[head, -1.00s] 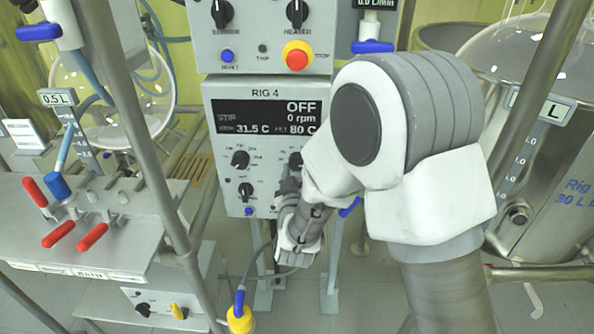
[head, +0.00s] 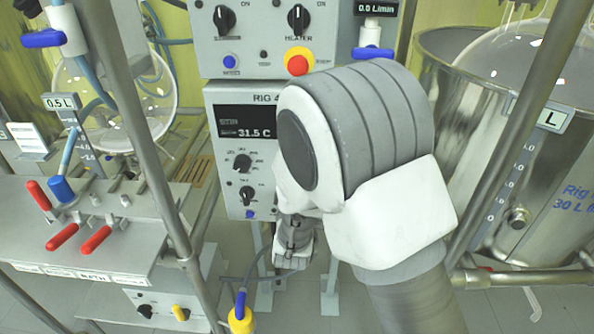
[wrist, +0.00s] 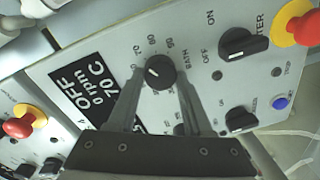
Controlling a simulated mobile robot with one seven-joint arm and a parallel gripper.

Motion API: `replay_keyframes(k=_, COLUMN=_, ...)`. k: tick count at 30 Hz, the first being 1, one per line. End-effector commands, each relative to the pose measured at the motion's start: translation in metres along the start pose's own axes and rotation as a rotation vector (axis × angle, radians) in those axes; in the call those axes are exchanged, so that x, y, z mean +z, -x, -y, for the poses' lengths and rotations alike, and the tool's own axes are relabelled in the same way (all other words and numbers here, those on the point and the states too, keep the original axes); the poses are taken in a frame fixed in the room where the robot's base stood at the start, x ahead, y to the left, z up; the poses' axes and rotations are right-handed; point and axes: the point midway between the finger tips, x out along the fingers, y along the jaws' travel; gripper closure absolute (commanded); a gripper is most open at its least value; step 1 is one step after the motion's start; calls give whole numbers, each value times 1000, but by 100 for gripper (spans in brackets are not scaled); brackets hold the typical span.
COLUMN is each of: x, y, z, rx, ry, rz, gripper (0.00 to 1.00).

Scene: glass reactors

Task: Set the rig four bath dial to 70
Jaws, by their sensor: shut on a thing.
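The rig four panel (head: 225,180) stands at the centre of the head view, with its display (head: 240,120) partly covered by my arm. The bath dial (wrist: 161,72) is a round black knob with a white pointer mark, beside the word BATH. Its mark points toward the 70 side of the scale. The display in the wrist view (wrist: 88,98) reads OFF, 0 rpm and 70 C. My gripper (wrist: 160,82) is shut on the dial, one finger on each side. In the head view my arm hides the dial and fingertips.
Two switch knobs (wrist: 243,44) and a red stop button on yellow (wrist: 300,22) lie near the dial in the wrist view. Steel posts (head: 125,130) flank the rig. A steel vessel (head: 520,180) stands at right, red-handled valves (head: 62,237) at left.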

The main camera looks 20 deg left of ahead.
Motion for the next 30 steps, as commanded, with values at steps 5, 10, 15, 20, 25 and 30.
replay_keyframes(k=5, x=1, y=0, z=0, rx=0, ry=16, rz=3, gripper=100)
replay_keyframes(k=10, x=1, y=0, z=0, rx=0, ry=17, rz=3, gripper=100)
replay_keyframes(k=15, x=1, y=0, z=0, rx=0, ry=16, rz=3, gripper=48)
replay_keyframes(k=20, x=1, y=0, z=0, rx=0, ry=16, rz=2, gripper=20)
replay_keyframes(k=25, x=0, y=0, z=0, rx=0, ry=16, rz=2, gripper=20)
replay_keyframes(k=30, x=0, y=2, z=0, rx=0, ry=15, rz=1, gripper=20)
